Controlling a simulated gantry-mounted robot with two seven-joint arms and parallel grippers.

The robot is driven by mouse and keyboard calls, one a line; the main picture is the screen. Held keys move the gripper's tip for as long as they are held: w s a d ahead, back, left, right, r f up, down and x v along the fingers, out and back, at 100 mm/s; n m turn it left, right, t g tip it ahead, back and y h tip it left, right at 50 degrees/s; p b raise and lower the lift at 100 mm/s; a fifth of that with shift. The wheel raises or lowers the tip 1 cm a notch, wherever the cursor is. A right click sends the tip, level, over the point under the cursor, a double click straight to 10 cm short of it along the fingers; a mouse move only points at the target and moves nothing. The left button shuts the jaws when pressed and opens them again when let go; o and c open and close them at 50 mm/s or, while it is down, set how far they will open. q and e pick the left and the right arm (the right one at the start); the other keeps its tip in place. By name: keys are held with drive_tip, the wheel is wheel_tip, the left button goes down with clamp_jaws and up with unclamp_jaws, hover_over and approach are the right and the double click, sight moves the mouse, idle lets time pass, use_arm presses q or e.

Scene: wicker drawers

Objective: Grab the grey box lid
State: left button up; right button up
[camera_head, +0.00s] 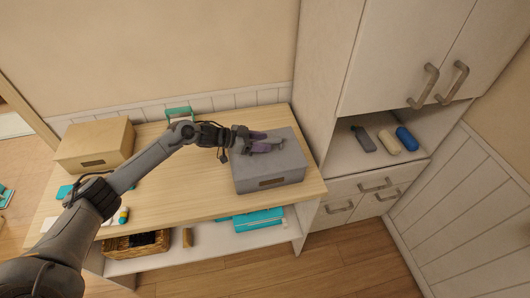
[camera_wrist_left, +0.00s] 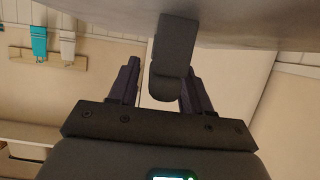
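The grey box (camera_head: 270,182) stands on the right end of the wooden table, with its grey lid (camera_head: 288,158) on top. My left gripper (camera_head: 264,141) is over the lid with its purple fingers spread. In the left wrist view the underside-up lid surface fills the top, and a dark lid handle (camera_wrist_left: 172,60) stands between the fingers of my left gripper (camera_wrist_left: 158,88). A gap shows between the handle and the left-hand finger; the other finger is partly hidden by the handle, so contact there is unclear. My right gripper is out of view.
A tan box (camera_head: 95,148) stands at the table's left end. A tall white cabinet (camera_head: 330,70) rises close on the right, with bottles (camera_head: 388,141) in its niche. Below are a wicker basket (camera_head: 142,243) and teal items (camera_head: 258,220). The table's middle is clear.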

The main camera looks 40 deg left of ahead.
use_arm(q)
clamp_jaws()
drive_tip(key=shift+r, duration=0.15)
